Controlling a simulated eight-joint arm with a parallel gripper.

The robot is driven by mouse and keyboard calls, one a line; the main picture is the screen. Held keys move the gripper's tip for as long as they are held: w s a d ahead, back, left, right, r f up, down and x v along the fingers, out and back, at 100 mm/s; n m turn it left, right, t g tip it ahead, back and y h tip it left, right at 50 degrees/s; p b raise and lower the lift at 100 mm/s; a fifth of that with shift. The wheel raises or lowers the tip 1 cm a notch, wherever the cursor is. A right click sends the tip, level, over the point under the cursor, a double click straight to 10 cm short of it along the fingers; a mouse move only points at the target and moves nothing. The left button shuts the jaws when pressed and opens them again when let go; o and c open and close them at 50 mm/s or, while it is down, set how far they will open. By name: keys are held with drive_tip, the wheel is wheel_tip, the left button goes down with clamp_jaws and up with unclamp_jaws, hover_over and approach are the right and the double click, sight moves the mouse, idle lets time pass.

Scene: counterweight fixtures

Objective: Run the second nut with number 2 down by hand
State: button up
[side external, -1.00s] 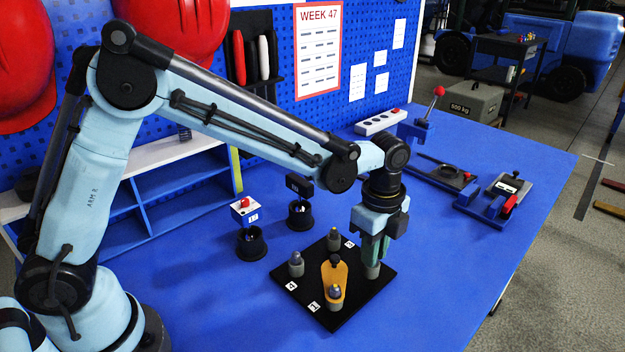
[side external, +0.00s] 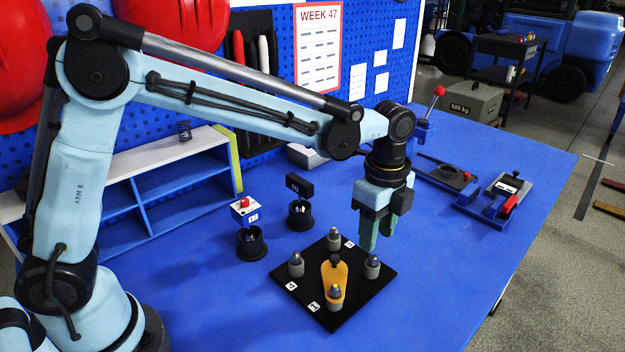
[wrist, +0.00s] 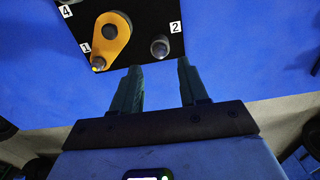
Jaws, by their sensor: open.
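A black square plate (side external: 318,318) carries several grey posts with capped tops. The number 2 post (side external: 372,266) stands at the plate's right corner. In the wrist view its round top (wrist: 160,47) shows beside the white label 2 (wrist: 175,27). I cannot tell how far down its nut sits. My gripper (side external: 376,243) is open and empty, above this post and apart from it. In the wrist view the fingertips (wrist: 160,68) point toward the post top. An orange lobed plate (side external: 326,275) lies between the centre and the front post (side external: 335,293), labelled 1 in the wrist view.
Clamp fixtures (side external: 495,202) sit at the right. A blue and white shelf (side external: 165,185) stands at the back left. The front of the blue table is clear.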

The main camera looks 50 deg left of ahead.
sight(374, 255)
wheel_tip(374, 255, up, 7)
drive_tip(key=shift+r, duration=0.15)
idle(0.4)
drive_tip(key=s+a+f+n+t, duration=0.2)
drive_tip(key=s+a+n+t, duration=0.5)
drive_tip(key=s+a+n, duration=0.6)
drive_tip(key=a+n, duration=0.2)
drive_tip(key=n, duration=0.3)
drive_tip(key=shift+f, duration=0.4)
